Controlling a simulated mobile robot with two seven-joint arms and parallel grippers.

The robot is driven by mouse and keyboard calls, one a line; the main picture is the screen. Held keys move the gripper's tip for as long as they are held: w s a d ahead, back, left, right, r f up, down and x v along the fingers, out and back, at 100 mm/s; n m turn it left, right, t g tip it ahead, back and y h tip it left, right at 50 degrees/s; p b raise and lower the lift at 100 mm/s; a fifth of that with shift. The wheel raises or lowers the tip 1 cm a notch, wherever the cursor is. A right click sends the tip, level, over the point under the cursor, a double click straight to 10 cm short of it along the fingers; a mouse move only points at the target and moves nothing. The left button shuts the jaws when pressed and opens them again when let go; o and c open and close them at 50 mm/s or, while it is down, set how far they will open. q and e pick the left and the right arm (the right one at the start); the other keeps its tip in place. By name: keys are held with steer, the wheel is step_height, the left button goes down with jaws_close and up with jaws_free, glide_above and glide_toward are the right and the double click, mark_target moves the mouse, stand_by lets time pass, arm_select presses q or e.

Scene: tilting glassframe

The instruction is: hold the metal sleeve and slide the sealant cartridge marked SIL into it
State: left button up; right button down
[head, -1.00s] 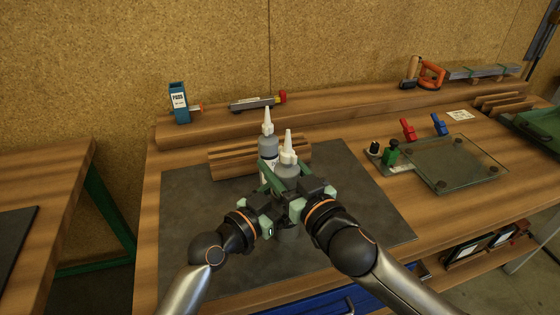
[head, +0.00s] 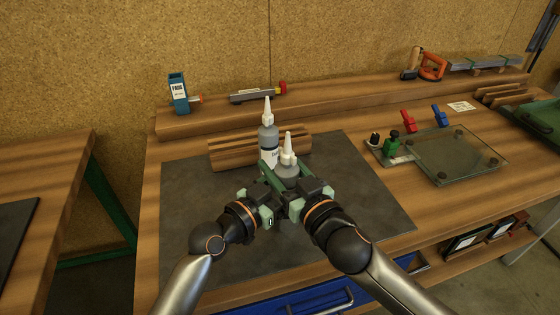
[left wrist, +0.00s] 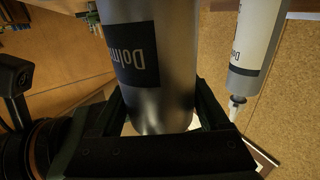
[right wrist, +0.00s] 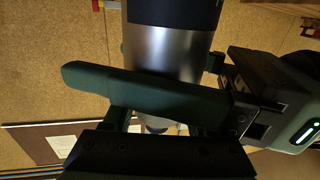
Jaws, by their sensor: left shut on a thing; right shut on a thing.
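A silver-grey cylinder (head: 288,172) with a white nozzle (head: 287,148) stands upright between my grippers. Its dark label, reading "Dolm…", shows in the left wrist view (left wrist: 158,80) and it is also in the right wrist view (right wrist: 165,50). I cannot tell sleeve from cartridge here, and no SIL mark is readable. My left gripper (head: 264,180) and right gripper (head: 300,190) are both closed around the cylinder, close together. A second grey cartridge (head: 268,138), with a white label and nozzle, stands just behind; it also shows in the left wrist view (left wrist: 258,40).
A ribbed wooden block (head: 228,153) lies behind on the dark mat (head: 200,225). A glass plate (head: 462,160) with red and blue clamps nearby is at the right. A blue box (head: 178,95) and a grey tool (head: 255,94) sit on the back ledge. The mat's left side is clear.

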steer(key=shift+c, duration=0.6)
jaws_free()
steer(key=shift+s+f, duration=0.1)
steer(key=shift+s, duration=0.05)
steer(key=shift+s+d, duration=0.2)
steer(key=shift+s, duration=0.15)
steer(key=v, duration=1.1)
steer(key=shift+w+d, duration=0.1)
steer(key=shift+d, duration=0.05)
arm_select(q)
steer(key=o, duration=1.4)
steer(key=shift+c, duration=0.2)
steer(key=v, duration=1.2)
